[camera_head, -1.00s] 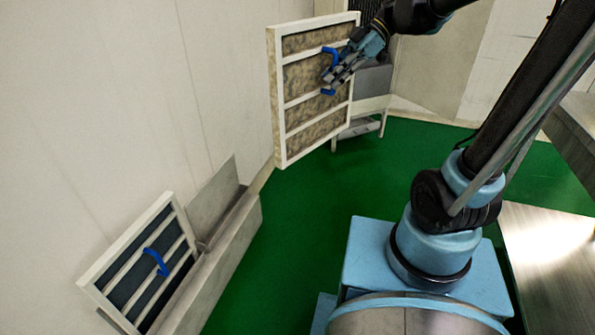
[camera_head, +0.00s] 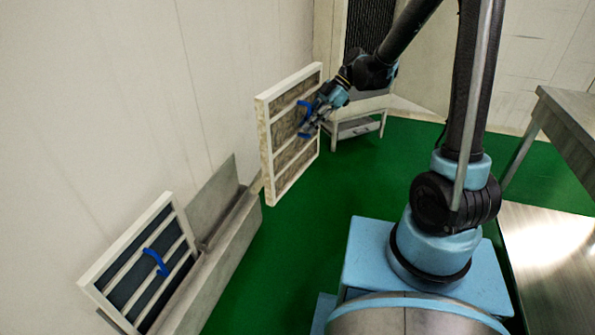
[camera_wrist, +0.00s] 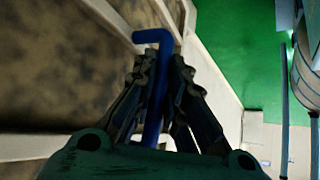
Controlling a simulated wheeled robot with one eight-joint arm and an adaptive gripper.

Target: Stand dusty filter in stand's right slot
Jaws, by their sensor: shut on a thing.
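The dusty filter (camera_head: 288,150), a white-framed panel with brown, mottled dirty material, hangs in the air upright. My gripper (camera_head: 309,122) is shut on its blue handle, which also shows between the fingers in the wrist view (camera_wrist: 153,95). The filter is above and to the right of the grey metal stand (camera_head: 222,250) by the left wall, apart from it. A clean dark filter (camera_head: 140,262) with a white frame and blue handle leans in the stand's left part. The stand's right part shows a bare grey back plate (camera_head: 214,203) and no filter.
The left wall (camera_head: 130,90) rises close behind the stand. A grey cabinet on legs (camera_head: 357,128) stands at the back, with a dark grille above it. Metal tables (camera_head: 550,235) are at the right. The green floor between is clear.

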